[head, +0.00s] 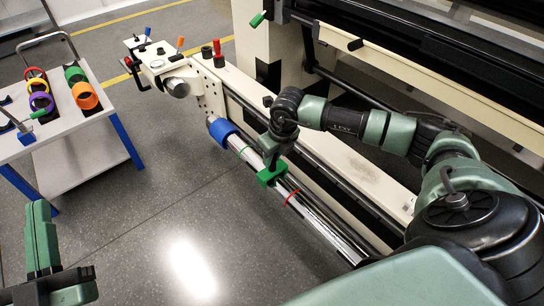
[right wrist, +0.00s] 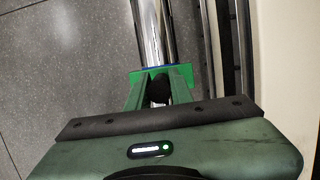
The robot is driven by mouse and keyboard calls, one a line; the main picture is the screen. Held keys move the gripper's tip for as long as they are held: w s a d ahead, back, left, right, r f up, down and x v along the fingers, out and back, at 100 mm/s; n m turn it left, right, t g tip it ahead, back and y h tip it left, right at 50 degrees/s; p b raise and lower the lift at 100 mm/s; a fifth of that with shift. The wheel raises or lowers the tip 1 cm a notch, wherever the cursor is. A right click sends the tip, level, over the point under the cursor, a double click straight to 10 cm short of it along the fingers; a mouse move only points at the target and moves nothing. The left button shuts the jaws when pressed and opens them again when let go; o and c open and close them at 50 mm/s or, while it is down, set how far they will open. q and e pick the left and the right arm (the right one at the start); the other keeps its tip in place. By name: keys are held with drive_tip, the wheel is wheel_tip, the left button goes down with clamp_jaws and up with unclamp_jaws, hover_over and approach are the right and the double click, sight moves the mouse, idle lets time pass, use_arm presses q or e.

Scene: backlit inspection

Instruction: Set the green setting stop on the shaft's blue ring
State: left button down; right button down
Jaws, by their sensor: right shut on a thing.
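The polished shaft (head: 325,229) runs diagonally beside the machine in the head view; it also shows in the right wrist view (right wrist: 152,30). My right gripper (head: 273,166) is shut on the green setting stop (head: 270,177), which sits at the shaft. In the right wrist view, the green stop (right wrist: 139,77) is between my fingers, across the shaft. A thin strip of the blue ring (right wrist: 158,67) shows right at the stop's edge; the rest is hidden. My left gripper (head: 68,278) is at the lower left, away from the shaft; its finger opening is unclear.
A red ring (head: 293,197) and a thin green ring (head: 243,149) mark the shaft on either side of the stop. A thick blue collar (head: 222,130) is at the far end. A white cart (head: 90,135) with coloured rings stands left. Open floor lies between.

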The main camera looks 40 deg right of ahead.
use_arm(q)
drive_tip(key=shift+s+r, duration=0.1)
drive_tip(key=shift+r, duration=0.1)
use_arm(e)
drive_tip(key=c, duration=1.2)
unclamp_jaws()
drive_tip(key=shift+o, duration=0.2)
drive_tip(key=shift+f, duration=0.1)
use_arm(q)
wheel_tip(320, 180, down, 10)
drive_tip(key=w+a+g+y+p, duration=0.1)
drive_tip(key=g+y+p, duration=0.1)
drive_tip(key=g, duration=0.3)
drive_tip(key=shift+f+g, duration=0.2)
drive_tip(key=shift+g, duration=0.2)
use_arm(e)
drive_tip(key=v, duration=0.8)
use_arm(q)
drive_tip(key=shift+w+a, duration=0.1)
